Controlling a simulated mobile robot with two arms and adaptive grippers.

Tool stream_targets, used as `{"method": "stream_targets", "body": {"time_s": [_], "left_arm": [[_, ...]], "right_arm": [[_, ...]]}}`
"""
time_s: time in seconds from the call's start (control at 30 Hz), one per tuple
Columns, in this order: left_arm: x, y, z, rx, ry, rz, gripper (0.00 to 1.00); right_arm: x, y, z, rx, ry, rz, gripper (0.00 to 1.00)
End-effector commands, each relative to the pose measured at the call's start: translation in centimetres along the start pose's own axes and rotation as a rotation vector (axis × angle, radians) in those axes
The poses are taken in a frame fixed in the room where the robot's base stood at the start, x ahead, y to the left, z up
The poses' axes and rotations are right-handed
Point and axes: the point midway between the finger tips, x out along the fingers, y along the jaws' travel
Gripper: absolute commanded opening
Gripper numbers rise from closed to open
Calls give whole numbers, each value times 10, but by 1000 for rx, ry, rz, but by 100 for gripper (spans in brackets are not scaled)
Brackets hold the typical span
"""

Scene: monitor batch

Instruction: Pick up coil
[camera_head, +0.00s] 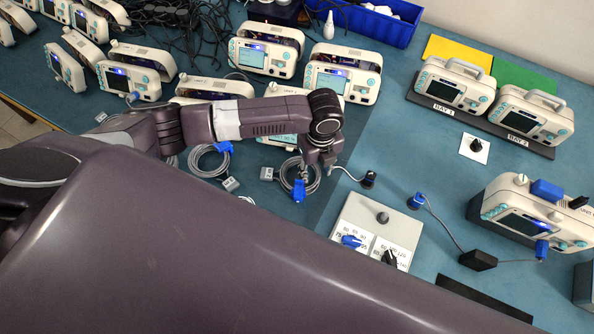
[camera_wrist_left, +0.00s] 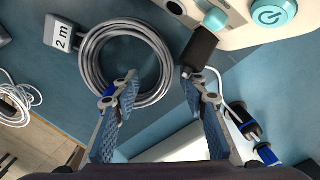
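A grey cable coil (camera_head: 284,174) with a blue clip (camera_head: 299,190) lies on the teal table under my left gripper (camera_head: 322,160) in the head view. In the left wrist view the coil (camera_wrist_left: 87,62) fills the upper middle, with a tag (camera_wrist_left: 62,33) marked "2 m" at its upper left. My left gripper (camera_wrist_left: 159,88) is open there. My right gripper is not in view.
A second coil (camera_head: 210,160) lies to the left. A black plug (camera_wrist_left: 200,47) is beside the coil in the wrist view. Several monitors and a blue bin (camera_head: 375,24) stand behind.

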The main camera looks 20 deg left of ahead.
Motion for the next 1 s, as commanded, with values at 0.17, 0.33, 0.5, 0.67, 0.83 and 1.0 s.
{"method": "stream_targets", "body": {"time_s": [0.17,0.33,0.5,0.67,0.83,1.0], "left_arm": [[2,0,0,1,0,-1,40],[2,0,0,0,0,-1,29],[2,0,0,0,0,-1,10],[2,0,0,0,0,-1,0],[2,0,0,0,0,-1,0],[1,-1,0,0,0,-2,0]], "right_arm": [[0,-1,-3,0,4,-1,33],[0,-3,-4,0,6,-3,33],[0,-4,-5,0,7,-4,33],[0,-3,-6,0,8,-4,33],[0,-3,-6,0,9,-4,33],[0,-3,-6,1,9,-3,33]]}}
